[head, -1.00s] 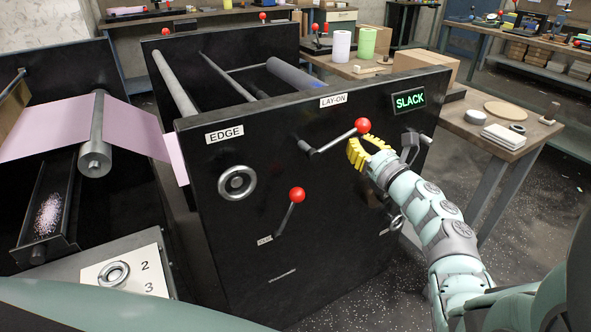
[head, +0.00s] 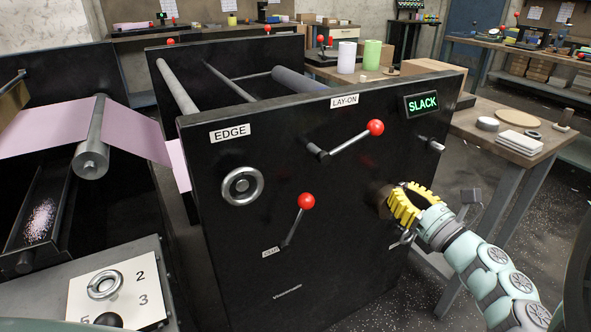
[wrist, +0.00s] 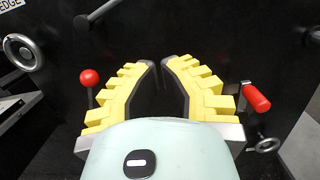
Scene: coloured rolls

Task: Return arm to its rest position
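My gripper (head: 408,204) has yellow ribbed fingers and is at the right part of the black machine panel (head: 345,240), below and right of the LAY-ON lever. In the wrist view my gripper (wrist: 161,62) shows its two fingers curving toward each other with a narrow gap between the tips. Nothing is held in that gap. My pale green arm (head: 490,265) reaches in from the lower right. The LAY-ON lever (head: 350,141) with its red ball slants up to the right, apart from the gripper.
A lower red-knobbed lever (head: 299,220) and a handwheel (head: 242,186) stick out from the panel. A green SLACK display (head: 422,104) is at its upper right. A table (head: 500,150) with small items stands behind on the right. Speckled floor is open at right.

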